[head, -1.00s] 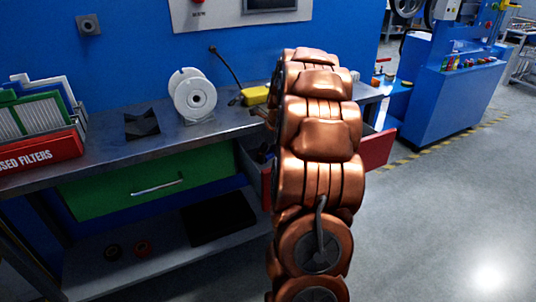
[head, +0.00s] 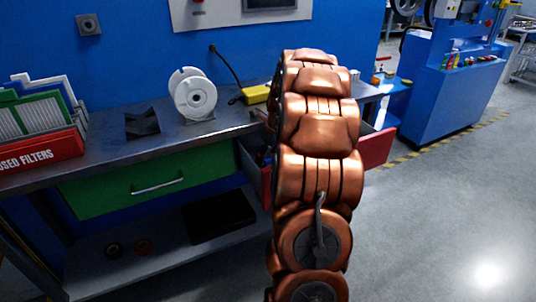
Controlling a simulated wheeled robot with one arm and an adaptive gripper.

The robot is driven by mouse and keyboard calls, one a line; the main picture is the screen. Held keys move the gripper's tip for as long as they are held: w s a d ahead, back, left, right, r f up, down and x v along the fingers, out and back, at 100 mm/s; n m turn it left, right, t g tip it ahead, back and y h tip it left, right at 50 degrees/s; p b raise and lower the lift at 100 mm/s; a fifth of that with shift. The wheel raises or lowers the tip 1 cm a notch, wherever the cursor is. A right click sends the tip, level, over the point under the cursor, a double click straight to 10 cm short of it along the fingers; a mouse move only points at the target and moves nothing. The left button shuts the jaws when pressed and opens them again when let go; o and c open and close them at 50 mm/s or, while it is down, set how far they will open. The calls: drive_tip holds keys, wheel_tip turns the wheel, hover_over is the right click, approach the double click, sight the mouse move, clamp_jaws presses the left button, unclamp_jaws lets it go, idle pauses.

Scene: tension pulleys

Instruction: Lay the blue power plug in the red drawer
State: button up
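The red drawer (head: 377,149) is pulled out from under the workbench. Its red front shows to the right of my copper arm, and its side wall and part of its inside show to the left. My arm hides the middle of the drawer. Small dark items lie in the visible part of the drawer, too small to name. I cannot make out the blue power plug. My gripper is hidden behind my arm, so I cannot see whether it holds anything.
On the workbench (head: 95,162) are a yellow box (head: 257,94) with a black cable, a white spool (head: 194,95), a dark V-shaped block (head: 142,124) and a red filter bin (head: 40,150). A green drawer (head: 150,180) is shut. Floor is clear at right.

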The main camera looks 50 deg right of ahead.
drive_tip(key=shift+o, duration=0.6)
drive_tip(key=shift+s+a+f, duration=0.1)
drive_tip(key=shift+f, duration=0.15)
drive_tip(key=shift+r, duration=0.25)
drive_tip(key=v, duration=1.3)
drive_tip(key=shift+w, duration=0.3)
